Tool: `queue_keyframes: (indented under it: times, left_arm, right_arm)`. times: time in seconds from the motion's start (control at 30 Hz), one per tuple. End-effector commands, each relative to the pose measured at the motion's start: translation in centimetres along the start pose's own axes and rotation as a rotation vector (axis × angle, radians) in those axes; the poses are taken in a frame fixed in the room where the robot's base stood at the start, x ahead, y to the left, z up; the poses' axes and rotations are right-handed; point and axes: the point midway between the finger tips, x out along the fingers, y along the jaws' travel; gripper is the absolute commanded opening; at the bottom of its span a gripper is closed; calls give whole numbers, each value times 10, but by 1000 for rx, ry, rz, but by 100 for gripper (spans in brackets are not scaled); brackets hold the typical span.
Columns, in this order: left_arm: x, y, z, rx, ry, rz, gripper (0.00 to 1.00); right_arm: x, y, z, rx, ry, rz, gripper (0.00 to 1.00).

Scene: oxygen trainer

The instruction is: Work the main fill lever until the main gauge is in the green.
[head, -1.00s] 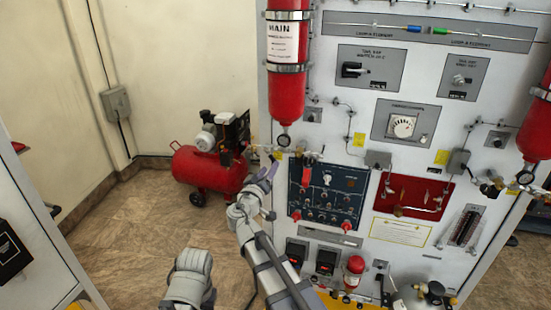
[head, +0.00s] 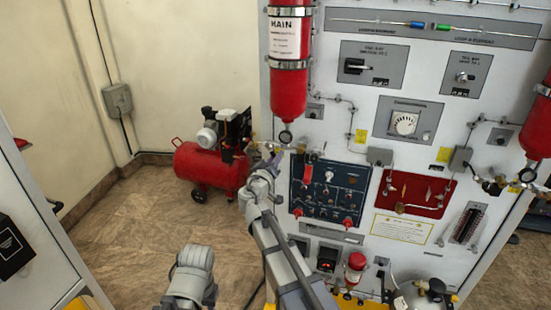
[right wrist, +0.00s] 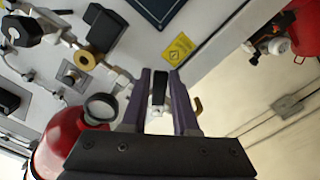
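The red main cylinder (head: 288,92) with the MAIN label hangs on the white panel. The small round main gauge (head: 285,136) sits under it; its reading is too small to tell. In the right wrist view the gauge (right wrist: 100,107) shows edge-on as a dark ring beside the red cylinder (right wrist: 62,140). My right gripper (head: 272,160) is just below and left of the gauge. In the right wrist view, its purple fingers (right wrist: 160,75) stand apart on either side of a black-and-silver lever (right wrist: 159,88), with narrow gaps visible. My left gripper is out of view.
A blue switch panel (head: 330,190) and a red valve panel (head: 414,193) are to the right of my right arm. A red compressor (head: 208,168) stands on the floor behind, left of the panel. Pipe fittings (right wrist: 88,60) crowd the wrist view's left side.

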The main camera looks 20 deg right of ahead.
Motion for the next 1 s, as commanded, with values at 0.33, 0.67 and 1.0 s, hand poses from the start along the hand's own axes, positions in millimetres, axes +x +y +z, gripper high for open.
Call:
queue_keyframes:
  times: [0.33,0.67,1.0]
  left_arm:
    - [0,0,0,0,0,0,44]
    - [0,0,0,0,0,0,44]
    - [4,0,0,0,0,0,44]
  right_arm:
    - [0,0,0,0,0,0,0]
    - [0,0,0,5,0,0,0]
    - [0,-7,0,157,0,-1,0]
